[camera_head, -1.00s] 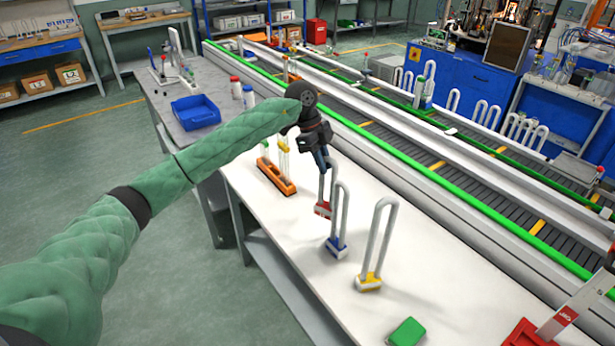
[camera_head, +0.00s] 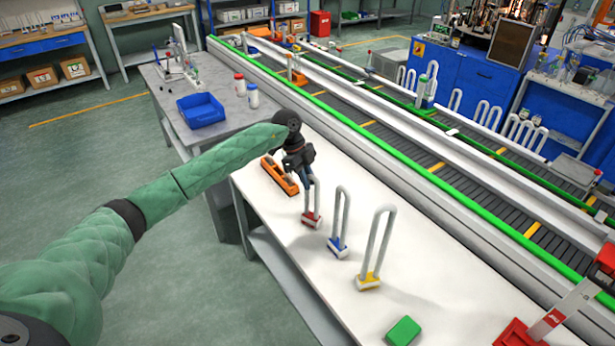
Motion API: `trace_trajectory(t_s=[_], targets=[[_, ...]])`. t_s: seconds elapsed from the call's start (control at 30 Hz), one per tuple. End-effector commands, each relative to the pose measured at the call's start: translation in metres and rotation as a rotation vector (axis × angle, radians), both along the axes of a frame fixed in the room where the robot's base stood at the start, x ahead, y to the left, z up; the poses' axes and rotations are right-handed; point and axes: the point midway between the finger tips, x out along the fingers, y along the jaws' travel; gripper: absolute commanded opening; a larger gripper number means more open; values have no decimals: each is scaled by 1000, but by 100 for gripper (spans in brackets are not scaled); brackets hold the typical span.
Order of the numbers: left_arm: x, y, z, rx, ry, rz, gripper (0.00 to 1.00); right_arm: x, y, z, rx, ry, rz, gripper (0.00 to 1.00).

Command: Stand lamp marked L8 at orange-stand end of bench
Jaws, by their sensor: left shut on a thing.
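My left gripper (camera_head: 307,183) is shut on the top of a U-shaped glass lamp with a red base (camera_head: 311,219). The lamp hangs or stands upright at the bench's left part, near the orange stand; I cannot tell whether its base touches the bench (camera_head: 300,265). The orange stand (camera_head: 280,176) lies just behind and left of it, partly hidden by my arm. A blue-based lamp (camera_head: 338,247) and a taller yellow-based lamp (camera_head: 368,281) stand to the right. No L8 mark is readable. My right gripper is not in view.
A green block (camera_head: 404,331) lies near the bench's front right. A red-based white piece (camera_head: 540,320) is at the lower right. The green-edged conveyor (camera_head: 420,178) runs along the back. A blue bin (camera_head: 201,110) sits on the grey table at left.

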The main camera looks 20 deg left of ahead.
Motion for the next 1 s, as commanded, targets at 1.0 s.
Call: trace_trajectory(t_s=[1.0], targets=[[3, 8, 11, 1, -3, 2, 38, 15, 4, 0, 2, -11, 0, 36]])
